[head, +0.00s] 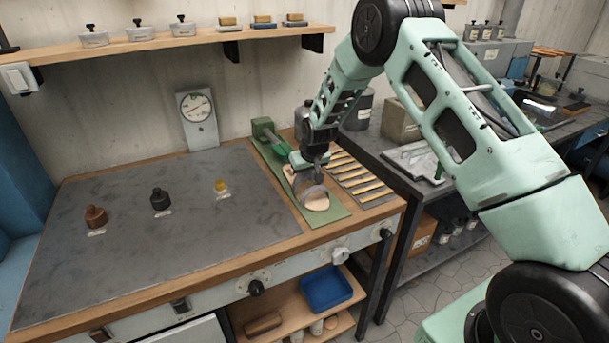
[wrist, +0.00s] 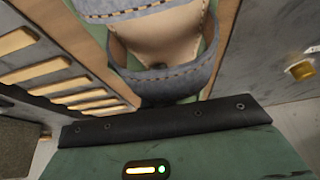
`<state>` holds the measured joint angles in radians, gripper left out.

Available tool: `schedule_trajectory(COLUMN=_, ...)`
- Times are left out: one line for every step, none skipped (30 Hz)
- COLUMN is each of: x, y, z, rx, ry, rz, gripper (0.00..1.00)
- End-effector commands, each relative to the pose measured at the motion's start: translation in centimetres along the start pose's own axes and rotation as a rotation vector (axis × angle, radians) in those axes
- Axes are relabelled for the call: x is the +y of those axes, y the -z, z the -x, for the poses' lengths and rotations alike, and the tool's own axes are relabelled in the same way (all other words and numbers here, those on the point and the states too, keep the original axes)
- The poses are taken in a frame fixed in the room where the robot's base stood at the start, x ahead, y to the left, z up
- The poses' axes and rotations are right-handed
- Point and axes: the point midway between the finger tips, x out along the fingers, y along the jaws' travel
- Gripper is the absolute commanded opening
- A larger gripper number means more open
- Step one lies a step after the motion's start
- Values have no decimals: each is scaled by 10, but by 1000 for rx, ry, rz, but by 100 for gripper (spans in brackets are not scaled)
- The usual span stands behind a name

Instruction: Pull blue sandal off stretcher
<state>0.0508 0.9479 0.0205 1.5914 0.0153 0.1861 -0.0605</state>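The blue sandal (head: 316,200) has a tan insole and grey-blue straps with orange stitching. It sits at the stretcher (head: 268,132), a green device on a green mat at the right of the bench. In the wrist view the sandal (wrist: 165,45) fills the top middle, with one strap arching close in front of my gripper. My gripper (head: 306,172) points down at the sandal from above and hides part of it and of the stretcher. The fingertips are hidden, so I cannot tell whether they touch or hold the strap.
A rack of wooden strips (head: 360,178) lies right beside the mat. A dark work mat (head: 130,240) covers the bench's left, with brown (head: 95,215), black (head: 160,198) and yellow (head: 221,187) knobbed items on it. A dial gauge (head: 197,115) stands behind.

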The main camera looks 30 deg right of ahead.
Motion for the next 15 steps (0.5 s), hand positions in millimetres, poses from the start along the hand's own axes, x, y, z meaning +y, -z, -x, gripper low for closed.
schedule_trajectory(x=2, y=-19, z=-10, rx=-42, ry=-1, rz=-1, gripper=0)
schedule_trajectory(x=2, y=-19, z=-10, rx=-42, ry=-1, rz=-1, gripper=0)
schedule_trajectory(x=2, y=-19, z=-10, rx=-42, ry=-2, rz=-1, gripper=0)
schedule_trajectory(x=2, y=-19, z=-9, rx=-42, ry=-2, rz=-1, gripper=0)
schedule_trajectory(x=2, y=-19, z=-9, rx=-42, ry=-2, rz=-1, gripper=0)
schedule_trajectory(x=2, y=-19, z=-9, rx=-42, ry=-2, rz=-1, gripper=0)
schedule_trajectory(x=3, y=-19, z=-9, rx=-42, ry=-2, rz=-1, gripper=0)
schedule_trajectory(x=3, y=-19, z=-9, rx=-42, ry=-2, rz=-1, gripper=0)
schedule_trajectory(x=3, y=-19, z=-9, rx=-42, ry=-3, rz=-1, gripper=0)
schedule_trajectory(x=3, y=-19, z=-9, rx=-42, ry=-3, rz=-1, gripper=0)
schedule_trajectory(x=3, y=-19, z=-9, rx=-42, ry=-3, rz=-1, gripper=0)
schedule_trajectory(x=3, y=-19, z=-9, rx=-42, ry=-3, rz=-1, gripper=1)
schedule_trajectory(x=3, y=-19, z=-9, rx=-42, ry=-3, rz=-1, gripper=9)
schedule_trajectory(x=3, y=-19, z=-9, rx=-42, ry=-3, rz=-1, gripper=17)
schedule_trajectory(x=4, y=-19, z=-9, rx=-42, ry=-3, rz=-1, gripper=20)
